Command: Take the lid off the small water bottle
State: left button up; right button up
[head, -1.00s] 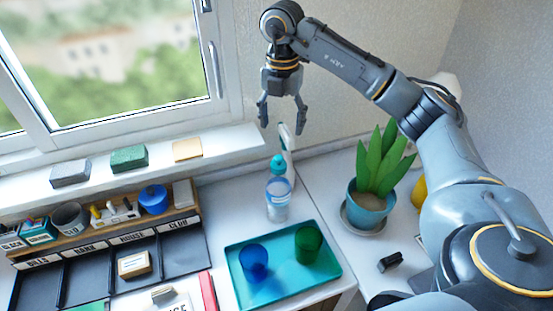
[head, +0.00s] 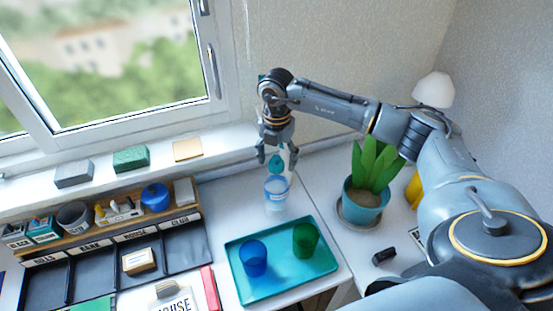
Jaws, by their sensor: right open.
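The small water bottle (head: 276,194) stands upright on the white desk behind the teal tray. It has a clear body and a teal lid (head: 276,164) on top. My right gripper (head: 277,168) points down over the bottle with its fingers open, one on each side of the lid. I cannot tell whether either finger touches the lid. My left gripper is not in view.
A teal tray (head: 296,279) holds a blue cup (head: 253,258) and a green cup (head: 305,239) in front of the bottle. A potted plant (head: 364,195) stands to the right. A desk organiser (head: 100,233) is on the left, below the windowsill.

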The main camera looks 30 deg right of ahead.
jog(key=c, duration=0.8)
jog(key=shift+c, duration=0.2)
jog(key=shift+r, duration=0.15)
